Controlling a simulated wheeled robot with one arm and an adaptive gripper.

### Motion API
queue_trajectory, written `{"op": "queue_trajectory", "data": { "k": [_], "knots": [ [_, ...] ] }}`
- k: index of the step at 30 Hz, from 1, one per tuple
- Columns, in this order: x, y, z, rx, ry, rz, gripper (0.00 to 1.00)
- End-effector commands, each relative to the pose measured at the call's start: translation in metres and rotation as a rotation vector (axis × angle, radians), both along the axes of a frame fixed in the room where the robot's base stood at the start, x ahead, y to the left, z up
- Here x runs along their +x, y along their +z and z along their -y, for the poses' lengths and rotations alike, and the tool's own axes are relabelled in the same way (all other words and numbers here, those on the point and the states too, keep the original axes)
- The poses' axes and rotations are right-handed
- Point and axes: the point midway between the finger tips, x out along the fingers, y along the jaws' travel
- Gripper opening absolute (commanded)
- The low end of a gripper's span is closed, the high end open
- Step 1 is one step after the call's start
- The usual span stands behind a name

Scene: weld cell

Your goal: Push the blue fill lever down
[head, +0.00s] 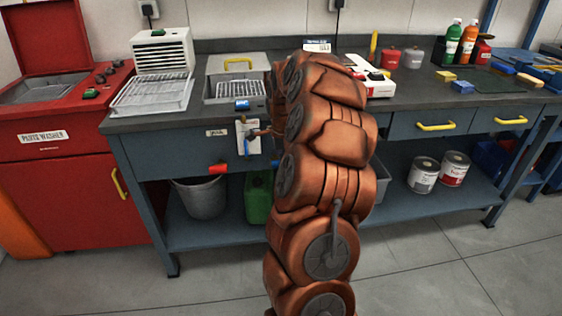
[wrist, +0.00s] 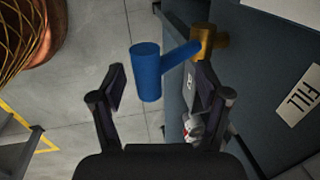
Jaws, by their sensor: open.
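The blue fill lever (wrist: 146,72) shows in the wrist view as a thick blue grip on a blue stem, joined to a brass valve body (wrist: 206,38) on the grey bench front. A white label (wrist: 298,95) reading FILL is beside it. In the head view a small part of the lever (head: 250,143) shows just left of my arm. My gripper (wrist: 160,82) is open and empty, with one dark finger on each side of the grip in the picture. I cannot tell whether either finger touches the lever. My arm hides the gripper in the head view.
A red handle (head: 217,168) sticks out lower on the bench front. Below are a grey bucket (head: 201,198) and a green can (head: 259,205). The red parts washer (head: 75,180) stands at left. The floor (head: 430,275) in front is clear.

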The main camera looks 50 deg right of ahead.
Motion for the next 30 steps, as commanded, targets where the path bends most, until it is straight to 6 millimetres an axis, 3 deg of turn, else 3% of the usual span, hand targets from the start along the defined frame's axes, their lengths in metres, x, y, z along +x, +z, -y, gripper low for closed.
{"op": "queue_trajectory", "data": {
  "k": [10, 30],
  "knots": [
    [0.0019, -0.0073, 0.0011, -0.002, 0.000, 0.002, 0.76],
    [0.0015, -0.0076, 0.0008, -0.001, 0.001, 0.001, 0.06]
  ]
}}
